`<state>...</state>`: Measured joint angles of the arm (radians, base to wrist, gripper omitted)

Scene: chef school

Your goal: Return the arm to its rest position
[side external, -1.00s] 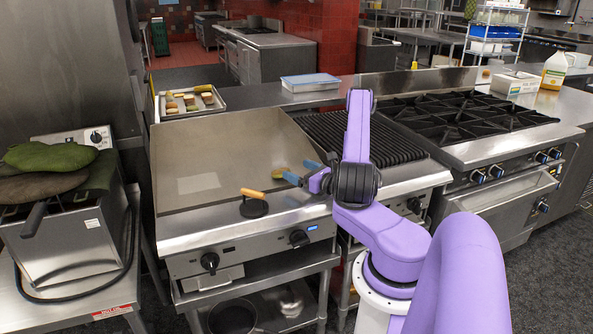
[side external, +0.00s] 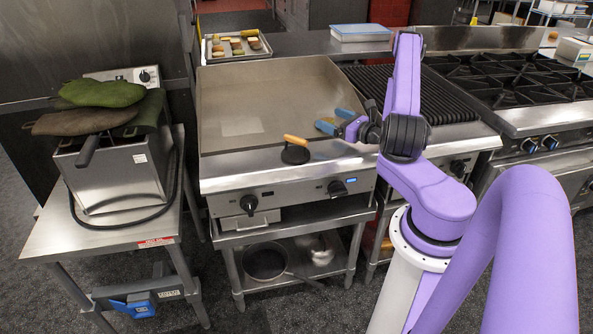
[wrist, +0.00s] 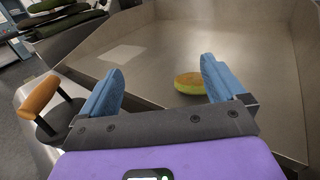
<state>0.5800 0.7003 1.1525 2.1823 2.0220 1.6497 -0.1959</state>
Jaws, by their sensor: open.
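My gripper (side external: 336,121) is at the right part of the flat griddle (side external: 255,85), low over its surface. Its two blue fingers are spread apart with nothing between them; the wrist view shows the open gap (wrist: 162,70). A round yellow-green piece of food (wrist: 190,83) lies on the griddle just beyond the fingers, nearer the right one. In the side view the gripper mostly hides this piece. My purple arm stands at the right, in front of the stove.
A press with an orange handle (side external: 295,142) stands at the griddle's front edge, left of my gripper; it also shows in the wrist view (wrist: 42,97). A tray of food (side external: 236,46) is behind the griddle. A dark-ribbed grill (side external: 440,95) is right. A fryer (side external: 120,170) is left.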

